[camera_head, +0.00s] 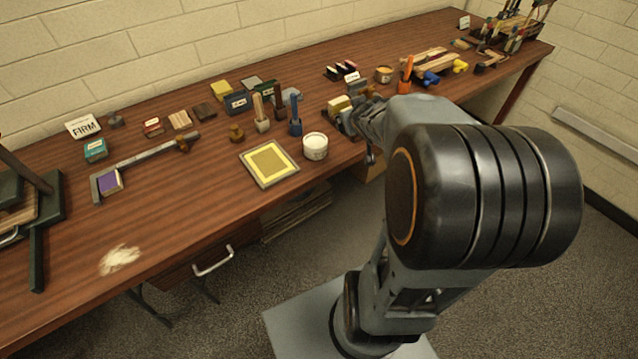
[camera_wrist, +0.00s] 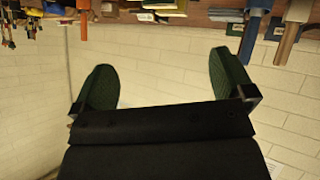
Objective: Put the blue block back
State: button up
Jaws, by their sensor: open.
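I cannot tell for sure which thing is the blue block. A blue upright piece (camera_head: 295,124) stands on the table left of my gripper, beside a wooden-handled one. It seems to show at the top right of the wrist view (camera_wrist: 254,38). A dark blue box with a pale label (camera_head: 237,102) lies farther left. My gripper (camera_wrist: 162,62) is open, with two green-padded fingers apart and nothing between them. In the head view my arm partly hides it near the table's front edge, by a yellowish block (camera_head: 339,104).
A white tub (camera_head: 315,146) and a yellow framed tray (camera_head: 269,164) stand at the front edge. A long metal bar with a purple block (camera_head: 109,181) lies left. Clamps with blue and yellow grips (camera_head: 430,78) lie right. Bare tabletop (camera_head: 195,190) is free left of the tray.

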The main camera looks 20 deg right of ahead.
jog(key=s+a+f+n+g+y, duration=0.1)
jog(key=s+a+g+y, duration=0.3)
jog(key=s+a, duration=1.1)
jog(key=a+f+g, duration=0.1)
jog(key=a+g, duration=0.1)
jog(key=a, duration=0.2)
jog(key=shift+s+g+y, duration=0.15)
jog(key=shift+g+y, duration=0.25)
jog(key=shift+r, duration=0.1)
jog(key=shift+r+p, duration=0.8)
jog(key=shift+r, duration=0.1)
